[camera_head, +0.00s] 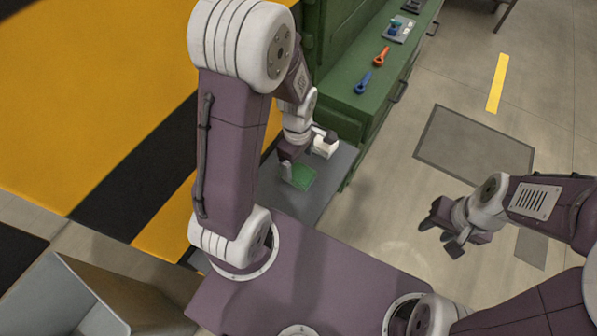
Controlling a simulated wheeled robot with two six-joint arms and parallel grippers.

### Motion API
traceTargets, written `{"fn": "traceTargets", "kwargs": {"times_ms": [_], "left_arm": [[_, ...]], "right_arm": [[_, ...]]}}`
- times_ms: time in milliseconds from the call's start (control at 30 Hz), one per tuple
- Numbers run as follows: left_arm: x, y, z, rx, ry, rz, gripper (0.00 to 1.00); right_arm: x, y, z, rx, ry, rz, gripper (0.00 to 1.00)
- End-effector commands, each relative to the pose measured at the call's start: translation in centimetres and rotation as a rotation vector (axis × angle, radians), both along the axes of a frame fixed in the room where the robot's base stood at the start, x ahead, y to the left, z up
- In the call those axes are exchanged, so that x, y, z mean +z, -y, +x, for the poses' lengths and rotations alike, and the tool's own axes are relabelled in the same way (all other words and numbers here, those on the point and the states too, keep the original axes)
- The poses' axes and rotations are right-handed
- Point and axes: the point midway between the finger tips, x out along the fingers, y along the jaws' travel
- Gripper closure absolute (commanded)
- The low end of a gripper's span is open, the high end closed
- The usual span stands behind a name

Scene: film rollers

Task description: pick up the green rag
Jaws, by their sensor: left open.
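The green rag (303,178) lies flat on a grey surface (318,196) beside the green cabinet. My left gripper (287,172) points down at the rag's left edge. Its jaws are open, and part of them and of the rag's left side is hard to make out behind my arm. I cannot tell whether a finger touches the rag. My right gripper (444,238) hangs over the floor at the right, with its fingers apart and nothing between them.
A green cabinet (345,118) stands behind the grey surface, with blue (363,83) and orange (382,57) tools on top. An open grey bin (60,290) is at the lower left.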

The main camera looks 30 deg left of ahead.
Motion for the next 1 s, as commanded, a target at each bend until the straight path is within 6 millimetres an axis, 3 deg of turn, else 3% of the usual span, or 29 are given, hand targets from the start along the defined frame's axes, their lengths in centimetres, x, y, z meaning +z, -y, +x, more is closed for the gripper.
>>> {"fn": "traceTargets", "kwargs": {"times_ms": [233, 500, 533, 767, 1000], "left_arm": [[-4.3, 0.2, -0.3, 0.0, -0.007, 0.0, 0.15], [-4.9, 0.2, -0.2, 0.0, -0.002, 0.0, 0.15], [-4.9, 0.2, -0.2, 0.0, -0.002, 0.0, 0.18], [-4.9, 0.2, -0.2, 0.0, -0.002, 0.0, 0.81], [-4.8, 0.2, -0.2, 0.0, -0.002, 0.0, 0.81]], "right_arm": [[-0.4, 0.0, 0.0, 0.0, 0.0, 0.0, 0.6], [-0.4, 0.0, 0.0, 0.0, 0.0, 0.0, 0.6], [-0.4, 0.0, 0.0, 0.0, 0.0, 0.0, 0.6], [-0.4, 0.0, 0.0, 0.0, 0.0, 0.0, 0.6], [-0.4, 0.0, 0.0, 0.0, 0.0, 0.0, 0.6]]}}
